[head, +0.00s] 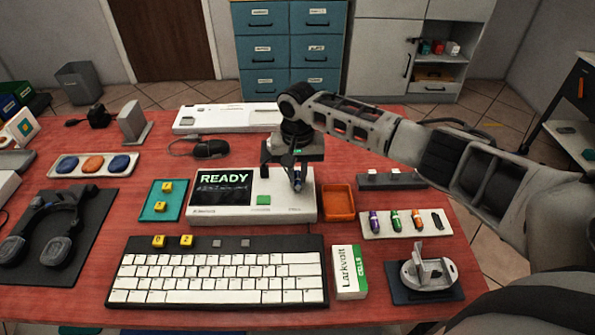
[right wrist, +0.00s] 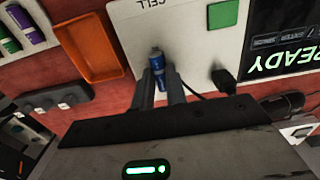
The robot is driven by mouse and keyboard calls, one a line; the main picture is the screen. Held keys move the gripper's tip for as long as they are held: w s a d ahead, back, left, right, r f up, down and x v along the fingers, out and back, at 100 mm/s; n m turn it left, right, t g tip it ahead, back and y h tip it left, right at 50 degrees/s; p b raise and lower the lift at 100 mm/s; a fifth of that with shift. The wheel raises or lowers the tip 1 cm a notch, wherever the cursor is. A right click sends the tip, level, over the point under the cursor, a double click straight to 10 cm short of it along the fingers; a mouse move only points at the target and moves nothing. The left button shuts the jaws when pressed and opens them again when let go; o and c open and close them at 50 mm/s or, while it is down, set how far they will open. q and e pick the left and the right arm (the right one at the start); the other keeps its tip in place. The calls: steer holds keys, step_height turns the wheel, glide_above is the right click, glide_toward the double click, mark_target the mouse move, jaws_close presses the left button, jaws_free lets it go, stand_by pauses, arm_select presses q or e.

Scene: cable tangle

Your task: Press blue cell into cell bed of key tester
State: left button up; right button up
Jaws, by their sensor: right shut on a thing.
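The key tester (head: 240,212) is a white box in the middle of the desk, with a dark screen (head: 223,186) that reads READY and a green button (head: 263,200). My right gripper (head: 298,183) is over the tester's right part, fingers pointing down. It is shut on the blue cell (right wrist: 157,66), which shows between the fingers in the right wrist view, beside the CELL lettering. The cell bed is hidden or cannot be made out, and I cannot tell whether the cell touches the tester. My left gripper is out of view.
An orange tray (head: 339,215) stands close to the tester's right. A white holder (head: 379,231) with purple, green and orange cells lies beyond it. A keyboard (head: 217,292) and a Larkvolt cells box (head: 349,284) are in front. A black cable plug (right wrist: 224,80) is near the gripper.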

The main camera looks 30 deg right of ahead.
steer(key=shift+f, duration=0.5)
stand_by(0.3)
steer(key=o, duration=0.4)
steer(key=shift+o, duration=0.2)
steer(key=shift+r, duration=0.2)
steer(key=shift+r, duration=1.6)
steer(key=shift+o, duration=0.4)
steer(key=o, duration=0.5)
